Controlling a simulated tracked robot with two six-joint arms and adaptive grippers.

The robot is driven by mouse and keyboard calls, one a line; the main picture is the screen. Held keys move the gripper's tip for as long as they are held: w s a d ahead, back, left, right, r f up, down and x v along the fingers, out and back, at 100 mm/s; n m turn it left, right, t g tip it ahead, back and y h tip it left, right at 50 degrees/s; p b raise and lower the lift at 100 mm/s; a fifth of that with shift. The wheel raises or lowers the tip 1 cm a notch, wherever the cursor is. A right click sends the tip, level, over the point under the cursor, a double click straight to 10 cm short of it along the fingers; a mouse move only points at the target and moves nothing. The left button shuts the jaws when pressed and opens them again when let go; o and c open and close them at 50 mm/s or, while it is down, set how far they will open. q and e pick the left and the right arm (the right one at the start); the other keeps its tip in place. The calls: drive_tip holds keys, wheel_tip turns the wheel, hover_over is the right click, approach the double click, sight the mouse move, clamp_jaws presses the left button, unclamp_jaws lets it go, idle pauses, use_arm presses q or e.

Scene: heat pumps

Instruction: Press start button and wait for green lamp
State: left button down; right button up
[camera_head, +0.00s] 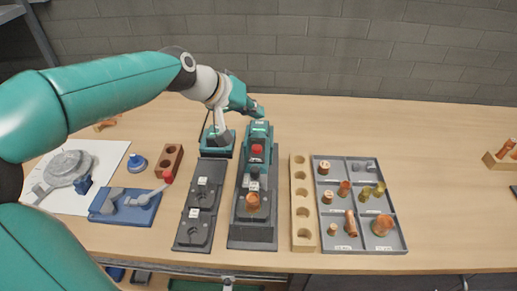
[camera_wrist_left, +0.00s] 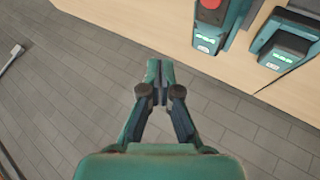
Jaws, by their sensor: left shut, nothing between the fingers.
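A teal press station (camera_head: 257,139) stands at the back of a dark base plate (camera_head: 252,236), with a green-lit panel (camera_head: 260,129) on top and a red round part on its front (camera_head: 257,150). A copper piece (camera_head: 252,202) sits in the fixture ahead of it. A second teal device (camera_head: 229,152) stands to its left, partly hidden by my arm. In the wrist view a red part (camera_wrist_left: 211,10) and lit green displays (camera_wrist_left: 207,41) show. My left gripper (camera_head: 259,112) is shut and empty, above and behind the station; no contact is clear. A separate start button cannot be made out.
A dark plate with fixtures (camera_head: 190,237) lies left of the station. A wooden holed block (camera_head: 303,243) and a grey tray of copper and brass parts (camera_head: 350,246) lie to the right. A blue tool block (camera_head: 125,214) is at left. The right of the table is mostly clear.

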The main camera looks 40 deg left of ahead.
sight(255, 148)
use_arm(q)
wheel_tip(255, 148, down, 8)
drive_tip(key=b, duration=0.6)
drive_tip(key=shift+r, duration=0.25)
drive_tip(key=shift+f, duration=0.25)
idle(0.4)
drive_tip(key=shift+s+f+b, duration=0.1)
drive_tip(key=shift+f+b, duration=0.2)
drive_tip(key=shift+b, duration=0.35)
drive_tip(key=shift+f+b, duration=0.45)
idle(0.6)
idle(0.3)
drive_tip(key=shift+r+p, duration=0.65)
drive_tip(key=shift+r, duration=0.2)
